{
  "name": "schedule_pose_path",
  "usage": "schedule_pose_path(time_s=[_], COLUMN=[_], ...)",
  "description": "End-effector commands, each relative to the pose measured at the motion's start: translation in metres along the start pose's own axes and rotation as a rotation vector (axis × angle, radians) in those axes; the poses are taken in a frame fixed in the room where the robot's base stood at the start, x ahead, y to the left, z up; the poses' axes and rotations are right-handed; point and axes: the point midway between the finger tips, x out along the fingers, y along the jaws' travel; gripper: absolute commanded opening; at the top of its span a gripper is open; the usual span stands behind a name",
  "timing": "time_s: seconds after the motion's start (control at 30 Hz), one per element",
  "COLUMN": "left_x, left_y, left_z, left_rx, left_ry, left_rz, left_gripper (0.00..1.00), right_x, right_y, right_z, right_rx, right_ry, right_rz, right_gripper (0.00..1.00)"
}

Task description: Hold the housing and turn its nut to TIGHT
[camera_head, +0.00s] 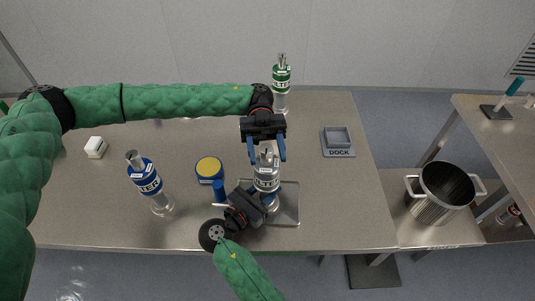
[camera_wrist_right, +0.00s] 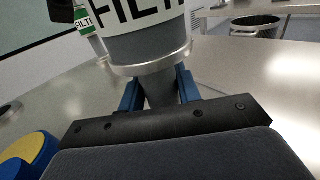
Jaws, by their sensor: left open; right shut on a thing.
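The housing (camera_head: 267,183) is a grey-and-white cylinder marked FILTER, upright over a shallow metal tray (camera_head: 289,212). My right gripper (camera_wrist_right: 160,90) is shut on its narrow grey lower part, just below a metal flange; the housing's upper part is cut off in the right wrist view. My left gripper (camera_head: 266,158) points down from above, open, with one blue finger on each side of the housing's top. The nut at the top lies between these fingers, partly hidden; I cannot tell whether they touch it or how it is turned.
A blue-labelled bottle (camera_head: 147,180) and a blue cylinder with yellow top (camera_head: 210,169) stand left. A green-labelled bottle (camera_head: 281,77) stands behind. A grey dock (camera_head: 338,151) is right, a white block (camera_head: 95,147) far left. A pot (camera_head: 436,200) stands beyond the table's right edge.

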Motion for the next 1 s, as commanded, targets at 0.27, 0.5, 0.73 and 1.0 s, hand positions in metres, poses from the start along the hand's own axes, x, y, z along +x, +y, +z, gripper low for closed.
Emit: schedule_pose_path(time_s=[0.27, 0.5, 0.73, 1.0], left_x=[-0.052, -0.091, -0.107, -0.108], left_y=[0.0, 0.0, 0.0, 0.0], left_z=[0.001, 0.001, 0.001, 0.001], left_rx=[0.0, 0.0, 0.0, 0.0], left_ry=[0.0, 0.0, 0.0, 0.0], left_rz=[-0.003, -0.003, -0.002, -0.001], left_gripper=[0.51, 0.51, 0.51, 0.51], right_x=[0.0, 0.0, 0.0, 0.0], right_y=[0.0, 0.0, 0.0, 0.0], right_z=[0.0, 0.0, 0.0, 0.0], right_rx=[-0.001, -0.001, 0.0, 0.0], right_ry=[0.0, 0.0, 0.0, 0.0], right_rz=[0.0, 0.0, 0.0, 0.0], right_gripper=[0.0, 0.0, 0.0, 0.0])
